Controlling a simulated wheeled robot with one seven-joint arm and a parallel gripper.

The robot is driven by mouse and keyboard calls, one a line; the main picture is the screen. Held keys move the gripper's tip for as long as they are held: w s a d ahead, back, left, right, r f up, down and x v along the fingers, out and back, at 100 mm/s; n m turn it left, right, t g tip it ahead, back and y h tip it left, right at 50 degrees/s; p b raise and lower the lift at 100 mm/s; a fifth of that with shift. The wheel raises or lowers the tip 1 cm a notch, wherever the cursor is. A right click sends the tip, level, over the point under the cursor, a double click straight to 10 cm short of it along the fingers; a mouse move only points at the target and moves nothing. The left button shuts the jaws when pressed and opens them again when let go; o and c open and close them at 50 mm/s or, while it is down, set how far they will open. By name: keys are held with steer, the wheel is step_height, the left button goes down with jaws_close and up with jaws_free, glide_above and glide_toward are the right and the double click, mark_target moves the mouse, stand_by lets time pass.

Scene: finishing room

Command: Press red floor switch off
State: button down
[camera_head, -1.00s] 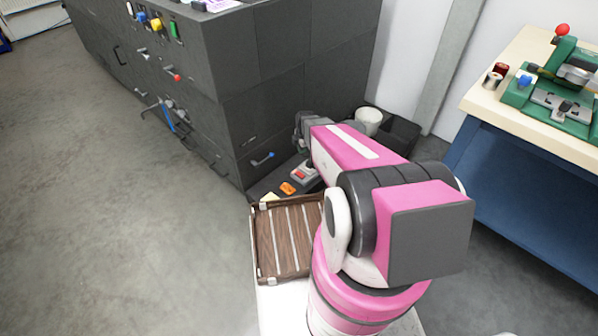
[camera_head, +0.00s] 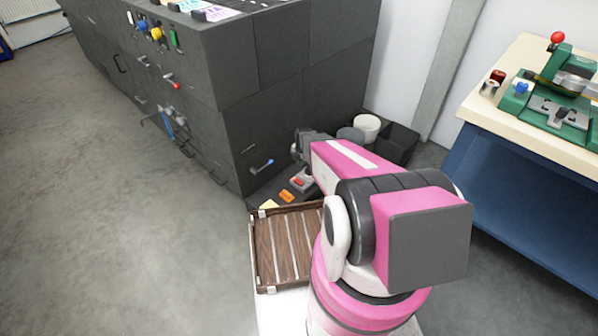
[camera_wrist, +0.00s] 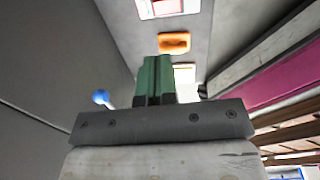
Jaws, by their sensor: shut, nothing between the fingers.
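The red floor switch (camera_head: 299,182) is a grey housing with a red top on the dark strip at the foot of the dark cabinet. It also shows at the top edge of the wrist view (camera_wrist: 163,7), cut off by the frame. My gripper (camera_wrist: 157,68) has green fingertips pressed together, with nothing between them. In the wrist view the fingertips lie below the switch, apart from it in the picture. In the head view the gripper is hard to make out beyond my pink arm. Whether the switch is on or off cannot be told.
An orange piece (camera_head: 286,196) and a yellow piece (camera_head: 268,205) lie beside the switch. The dark cabinet (camera_head: 280,95) with a blue-tipped handle (camera_head: 262,166) rises at the left. A white bucket (camera_head: 366,127) and dark bin (camera_head: 398,143) stand behind. A blue bench (camera_head: 520,185) is at the right.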

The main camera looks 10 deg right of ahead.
mark_target(300, 182)
steer(key=f, duration=0.4)
steer(key=w+f, duration=0.1)
steer(key=f, duration=0.4)
steer(key=a+f, duration=0.1)
steer(key=f, duration=0.3)
steer(key=shift+w+f, duration=0.15)
steer(key=shift+w, duration=0.05)
steer(key=shift+f, duration=0.25)
steer(key=shift+s+d+r, duration=0.25)
steer(key=shift+s+d, duration=0.2)
steer(key=shift+s, duration=0.2)
